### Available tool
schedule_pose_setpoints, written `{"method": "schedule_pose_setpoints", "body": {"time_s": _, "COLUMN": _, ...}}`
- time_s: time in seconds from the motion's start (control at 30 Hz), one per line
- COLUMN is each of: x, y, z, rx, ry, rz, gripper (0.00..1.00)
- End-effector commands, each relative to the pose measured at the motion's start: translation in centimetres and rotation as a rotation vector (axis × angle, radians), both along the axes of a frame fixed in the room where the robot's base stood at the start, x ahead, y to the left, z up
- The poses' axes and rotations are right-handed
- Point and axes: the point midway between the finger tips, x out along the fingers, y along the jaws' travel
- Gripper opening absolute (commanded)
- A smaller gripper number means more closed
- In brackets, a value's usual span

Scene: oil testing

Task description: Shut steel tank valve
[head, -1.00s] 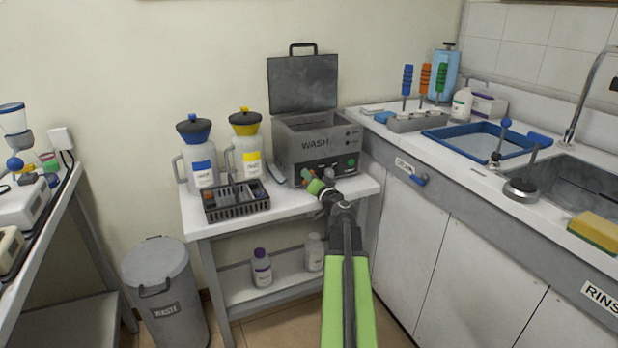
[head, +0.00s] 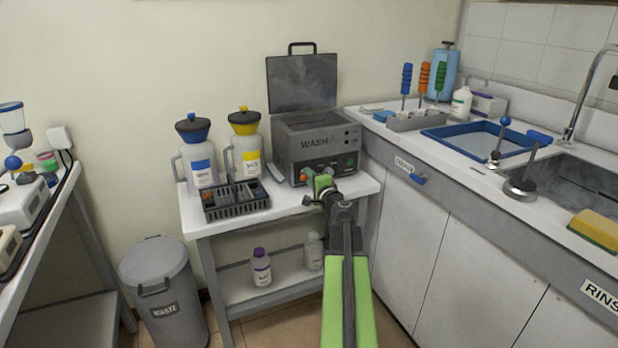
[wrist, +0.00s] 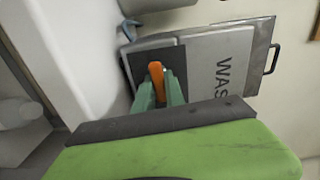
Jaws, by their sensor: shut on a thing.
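The steel wash tank (head: 300,140) stands open-lidded on the white side table in the head view. It also shows in the wrist view (wrist: 222,65), with its lettering turned sideways. My gripper (head: 323,183) is at the tank's lower front in the head view. In the wrist view, its green fingers (wrist: 160,88) are closed around the orange valve handle (wrist: 156,76). An orange part of the valve (head: 304,178) shows left of my gripper in the head view. The fingers hide much of the valve, so its exact angle is unclear.
A dark rack (head: 236,200) and two jugs stand left of the tank. A blue-handled valve (head: 418,179) sticks out from the sink counter at right. A waste bin (head: 160,285) stands on the floor at left. Bottles stand on the lower shelf.

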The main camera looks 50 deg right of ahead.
Motion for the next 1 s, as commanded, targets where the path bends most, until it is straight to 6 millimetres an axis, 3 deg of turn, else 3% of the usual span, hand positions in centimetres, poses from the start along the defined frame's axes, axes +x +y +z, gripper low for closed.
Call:
{"method": "schedule_pose_setpoints", "body": {"time_s": 0.73, "x": -0.09, "y": 0.10, "z": -0.13, "rx": 0.076, "ry": -0.030, "rz": 0.002, "gripper": 0.00}}
{"method": "schedule_pose_setpoints", "body": {"time_s": 0.77, "x": -0.09, "y": 0.10, "z": -0.13, "rx": 0.076, "ry": -0.030, "rz": 0.002, "gripper": 0.17}}
{"method": "schedule_pose_setpoints", "body": {"time_s": 0.8, "x": -0.09, "y": 0.10, "z": -0.13, "rx": 0.076, "ry": -0.030, "rz": 0.002, "gripper": 0.22}}
{"method": "schedule_pose_setpoints", "body": {"time_s": 0.9, "x": -0.07, "y": 0.07, "z": -0.11, "rx": 0.076, "ry": -0.030, "rz": 0.001, "gripper": 0.35}}
{"method": "schedule_pose_setpoints", "body": {"time_s": 1.0, "x": -0.04, "y": 0.05, "z": -0.10, "rx": 0.076, "ry": -0.030, "rz": 0.001, "gripper": 0.36}}
